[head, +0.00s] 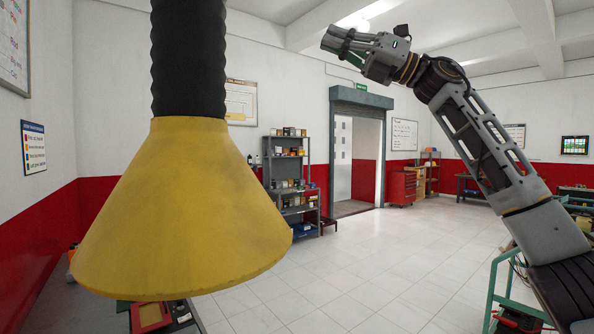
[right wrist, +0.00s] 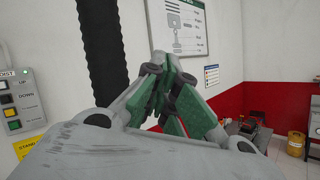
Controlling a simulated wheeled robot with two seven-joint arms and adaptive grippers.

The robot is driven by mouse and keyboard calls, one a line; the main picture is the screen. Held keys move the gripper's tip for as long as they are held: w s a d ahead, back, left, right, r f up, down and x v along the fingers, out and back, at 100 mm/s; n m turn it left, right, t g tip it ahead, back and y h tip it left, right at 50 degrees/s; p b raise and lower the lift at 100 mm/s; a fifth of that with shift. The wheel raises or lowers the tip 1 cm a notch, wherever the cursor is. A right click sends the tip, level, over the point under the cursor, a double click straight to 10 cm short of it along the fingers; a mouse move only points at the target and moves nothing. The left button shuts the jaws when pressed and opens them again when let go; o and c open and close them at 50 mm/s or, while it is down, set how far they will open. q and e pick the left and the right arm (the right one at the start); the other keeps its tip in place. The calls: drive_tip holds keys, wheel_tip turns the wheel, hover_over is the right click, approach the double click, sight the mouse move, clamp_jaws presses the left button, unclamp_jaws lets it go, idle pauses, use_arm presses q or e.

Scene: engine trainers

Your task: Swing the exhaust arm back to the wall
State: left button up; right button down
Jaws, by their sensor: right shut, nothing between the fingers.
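The exhaust arm shows in the head view as a large yellow hood (head: 180,215) hanging from a ribbed black hose (head: 188,60), close in front of me on the left. The hose (right wrist: 97,50) also shows in the right wrist view, left of the fingers. My right gripper (head: 330,40) is raised high, to the right of the hose and apart from the hood. Its green-grey fingers (right wrist: 160,65) are shut and empty. My left gripper is not in view. The upper end of the exhaust arm is out of frame.
A grey shelf (head: 287,170) with boxes stands against the back wall beside a doorway (head: 342,160). A red cabinet (head: 402,188) is farther right. A green-framed cart (head: 495,285) is at the lower right. The tiled floor (head: 375,255) in the middle is clear.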

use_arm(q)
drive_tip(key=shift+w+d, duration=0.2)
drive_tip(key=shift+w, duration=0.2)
use_arm(e)
drive_tip(key=s+f+n+g+h, duration=0.1)
drive_tip(key=s+f+n+h, duration=0.1)
drive_tip(key=f+h, duration=0.2)
drive_tip(key=s+d+f+n+g+h, duration=0.1)
drive_tip(key=s+f+n+h, duration=0.1)
drive_tip(key=f, duration=0.9)
drive_tip(key=s+d+f+n+g+h, duration=0.1)
drive_tip(key=s+f+n+g+h, duration=0.1)
drive_tip(key=f+h, duration=0.4)
drive_tip(key=shift+s+f+n+h, duration=0.4)
drive_tip(key=shift+s+f+n, duration=0.15)
drive_tip(key=shift+f+n, duration=0.35)
drive_tip(key=shift+a+f, duration=0.15)
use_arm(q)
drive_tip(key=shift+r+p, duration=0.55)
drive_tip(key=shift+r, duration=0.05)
use_arm(e)
approach(277, 217)
drive_tip(key=shift+w+x, duration=0.2)
drive_tip(key=shift+x, duration=3.05)
